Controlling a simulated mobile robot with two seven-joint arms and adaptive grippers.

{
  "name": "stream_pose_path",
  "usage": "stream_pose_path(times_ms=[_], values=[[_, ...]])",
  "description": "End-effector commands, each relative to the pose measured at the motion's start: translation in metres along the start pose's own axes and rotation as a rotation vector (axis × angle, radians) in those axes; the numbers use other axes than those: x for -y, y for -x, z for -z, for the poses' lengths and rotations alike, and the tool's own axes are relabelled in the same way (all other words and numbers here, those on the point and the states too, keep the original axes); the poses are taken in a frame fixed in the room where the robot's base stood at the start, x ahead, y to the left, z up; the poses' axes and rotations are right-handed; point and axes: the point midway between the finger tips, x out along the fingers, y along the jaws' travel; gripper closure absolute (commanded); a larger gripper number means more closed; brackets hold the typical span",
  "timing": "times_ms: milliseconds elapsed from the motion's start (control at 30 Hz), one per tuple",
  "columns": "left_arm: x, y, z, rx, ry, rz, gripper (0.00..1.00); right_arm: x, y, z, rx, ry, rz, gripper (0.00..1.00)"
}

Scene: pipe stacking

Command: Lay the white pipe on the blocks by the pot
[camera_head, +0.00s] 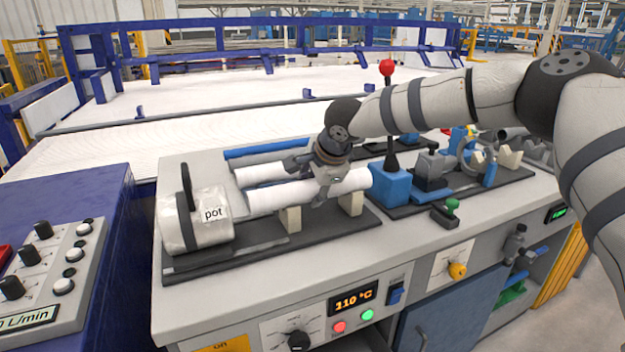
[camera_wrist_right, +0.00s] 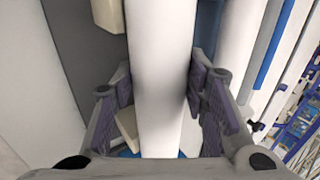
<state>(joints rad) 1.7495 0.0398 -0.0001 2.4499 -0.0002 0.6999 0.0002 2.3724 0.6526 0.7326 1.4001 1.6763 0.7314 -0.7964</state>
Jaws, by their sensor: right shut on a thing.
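The white pipe (camera_head: 275,199) lies level across the two cream blocks (camera_head: 291,219), its left end close to the pot (camera_head: 186,235). Whether it rests on both blocks or sits slightly above them, I cannot tell. My right gripper (camera_head: 325,183) is shut on the white pipe near its middle, from above. In the right wrist view the pipe (camera_wrist_right: 162,30) runs between the two fingers (camera_wrist_right: 160,84), with parts of the blocks (camera_wrist_right: 107,16) showing beside it. The pot is a pale cylinder with a label and a black strap. My left gripper is not in view.
Another white pipe (camera_head: 258,175) and a blue pipe (camera_head: 265,151) lie behind on the bench. A blue lever box (camera_head: 391,187) with a red-knobbed stick stands just beyond the pipe's right end. The grey bench front (camera_head: 240,290) is clear.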

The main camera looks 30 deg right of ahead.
Motion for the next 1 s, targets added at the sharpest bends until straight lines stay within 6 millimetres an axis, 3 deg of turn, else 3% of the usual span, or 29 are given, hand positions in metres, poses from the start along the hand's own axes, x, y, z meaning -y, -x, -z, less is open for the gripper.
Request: stream_pose_path(times_ms=[200,233,300,667,1000], values=[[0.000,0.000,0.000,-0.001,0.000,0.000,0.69,0.001,0.001,0.000,0.000,0.000,0.002,0.91],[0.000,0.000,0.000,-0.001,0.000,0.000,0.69,0.001,0.001,0.000,0.000,0.000,0.002,0.53],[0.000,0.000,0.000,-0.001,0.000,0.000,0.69,0.001,0.001,0.000,0.001,0.000,0.002,0.37],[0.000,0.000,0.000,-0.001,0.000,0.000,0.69,0.001,0.006,0.000,0.001,0.000,0.002,0.36],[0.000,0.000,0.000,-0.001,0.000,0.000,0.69,0.002,0.091,0.000,0.003,-0.001,0.006,0.36]])
